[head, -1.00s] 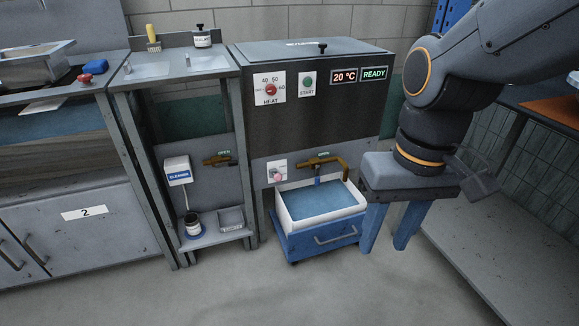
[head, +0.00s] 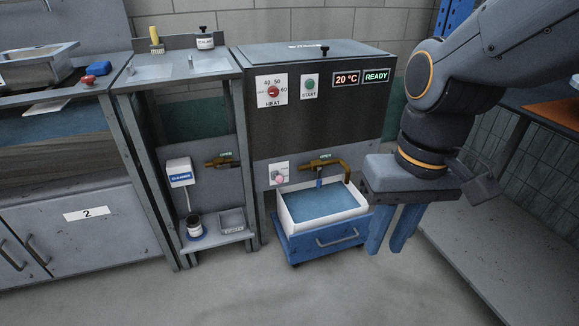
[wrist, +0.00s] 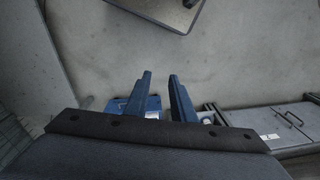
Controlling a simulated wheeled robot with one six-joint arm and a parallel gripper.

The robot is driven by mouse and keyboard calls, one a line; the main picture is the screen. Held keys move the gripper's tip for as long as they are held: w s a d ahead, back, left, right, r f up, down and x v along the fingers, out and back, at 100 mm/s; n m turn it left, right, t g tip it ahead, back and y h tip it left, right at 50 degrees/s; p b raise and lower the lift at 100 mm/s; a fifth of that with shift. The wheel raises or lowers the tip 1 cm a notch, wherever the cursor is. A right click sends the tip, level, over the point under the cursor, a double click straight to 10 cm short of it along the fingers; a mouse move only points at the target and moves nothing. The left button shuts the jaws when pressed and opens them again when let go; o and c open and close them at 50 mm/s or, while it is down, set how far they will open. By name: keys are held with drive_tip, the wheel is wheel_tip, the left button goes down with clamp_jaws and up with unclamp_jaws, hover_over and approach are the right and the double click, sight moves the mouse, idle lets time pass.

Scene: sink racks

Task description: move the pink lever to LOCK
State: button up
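The pink lever (head: 279,180) is a small pink knob on a white plate, low on the front of the dark washing unit, left of a brass tap (head: 322,162). Markings on its plate are too small to read, so I cannot tell its setting. My gripper (head: 395,240) has two blue fingers pointing down, with a gap between them and nothing held. It hangs right of the lever and nearer to me, beside the white basin. In the wrist view the gripper (wrist: 160,82) also shows its fingers apart. I cannot make out the lever there.
A white basin of blue water (head: 318,203) sits on a blue wheeled cart (head: 337,236) below the tap. Left stands a narrow rack (head: 217,243) with a cleaner box (head: 180,172). The unit carries a red heat knob (head: 272,91) and a READY display (head: 376,76). Floor in front is clear.

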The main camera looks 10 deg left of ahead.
drive_tip(key=w+a+f+t+b, duration=0.1)
drive_tip(key=w+f, duration=0.1)
drive_tip(key=w, duration=0.2)
drive_tip(key=w+a+f+t+b, duration=0.1)
drive_tip(key=w+a+f+b, duration=0.1)
drive_tip(key=w, duration=0.3)
drive_tip(key=w+a+f+t+y+b, duration=0.1)
drive_tip(key=w+a+f, duration=0.1)
drive_tip(key=w+f, duration=0.2)
drive_tip(key=shift+w+a+t+b, duration=0.1)
drive_tip(key=shift+w+t+b, duration=0.25)
drive_tip(key=shift+w, duration=0.25)
clamp_jaws()
drive_tip(key=t+y+b, duration=0.6)
drive_tip(key=t+b, duration=0.8)
drive_tip(key=b, duration=0.5)
hover_over(278, 179)
drive_tip(key=w+d, duration=0.1)
drive_tip(key=d, duration=0.1)
wheel_tip(278, 179, down, 16)
drive_tip(key=shift+f, duration=0.25)
drive_tip(key=shift+s+a+f+b, duration=0.1)
drive_tip(key=shift+s+f+b, duration=0.15)
drive_tip(key=shift+f+b, duration=0.25)
drive_tip(key=shift+s+f+b, duration=0.25)
drive_tip(key=shift+f, duration=0.5)
drive_tip(key=shift+s+a+f+b, duration=0.1)
drive_tip(key=shift+s+f+b, duration=0.15)
drive_tip(key=shift+f+b, duration=0.25)
